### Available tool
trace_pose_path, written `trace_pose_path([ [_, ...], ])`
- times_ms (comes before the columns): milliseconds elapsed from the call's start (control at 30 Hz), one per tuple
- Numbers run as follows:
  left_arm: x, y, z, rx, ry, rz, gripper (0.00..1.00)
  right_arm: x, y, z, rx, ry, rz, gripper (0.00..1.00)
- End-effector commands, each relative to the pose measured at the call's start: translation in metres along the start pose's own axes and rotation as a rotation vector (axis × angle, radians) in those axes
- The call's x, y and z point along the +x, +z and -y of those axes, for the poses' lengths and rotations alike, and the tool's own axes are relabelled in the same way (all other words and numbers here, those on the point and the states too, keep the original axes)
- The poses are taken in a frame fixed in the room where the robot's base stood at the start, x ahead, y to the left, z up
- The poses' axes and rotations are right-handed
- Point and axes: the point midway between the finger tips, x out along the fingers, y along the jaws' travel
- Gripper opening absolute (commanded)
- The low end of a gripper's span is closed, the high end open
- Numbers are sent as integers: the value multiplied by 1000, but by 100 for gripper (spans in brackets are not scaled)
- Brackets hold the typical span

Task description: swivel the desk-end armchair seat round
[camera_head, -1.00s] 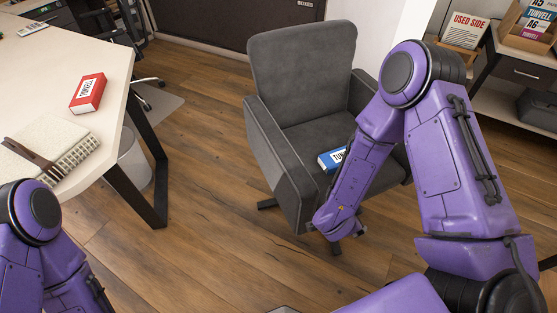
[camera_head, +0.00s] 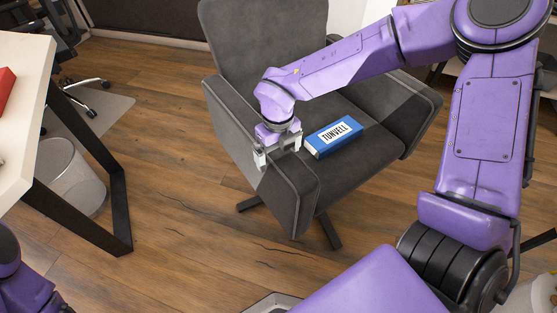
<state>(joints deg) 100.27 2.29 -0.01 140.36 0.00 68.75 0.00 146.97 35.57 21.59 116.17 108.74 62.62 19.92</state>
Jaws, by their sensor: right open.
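The grey armchair (camera_head: 262,45) stands right of the desk on a dark star-shaped base. Its seat opening faces toward the lower right of the head view. A blue box (camera_head: 336,136) labelled TUNVELT lies on the seat. My right gripper (camera_head: 277,156) is open and points down at the armrest (camera_head: 292,190) on the picture's left. One finger is over the outer side and the other toward the seat; I cannot tell whether they touch the armrest. My right forearm hides part of the backrest and seat. My left gripper is out of view; only arm links show at bottom left.
The pale desk (camera_head: 22,110) with black legs is at left, with a red box (camera_head: 5,88) at its edge. A waste bin (camera_head: 70,178) stands under it. A wheeled office chair (camera_head: 85,90) is behind. Wooden floor (camera_head: 185,215) is clear between desk and armchair.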

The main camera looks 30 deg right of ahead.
Motion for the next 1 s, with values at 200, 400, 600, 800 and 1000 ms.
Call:
trace_pose_path([
  [200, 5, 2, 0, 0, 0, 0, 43, 20, -1, 2, 2, -1, 0, 100],
  [400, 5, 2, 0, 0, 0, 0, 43, 20, -1, 2, 2, -1, 0, 100],
  [600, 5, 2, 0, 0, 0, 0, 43, 20, -1, 2, 3, -1, 0, 41],
  [800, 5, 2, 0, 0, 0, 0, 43, 19, 0, 2, 9, -1, 0, 29],
  [1000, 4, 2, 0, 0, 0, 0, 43, 19, 4, 5, 60, 0, 1, 29],
])
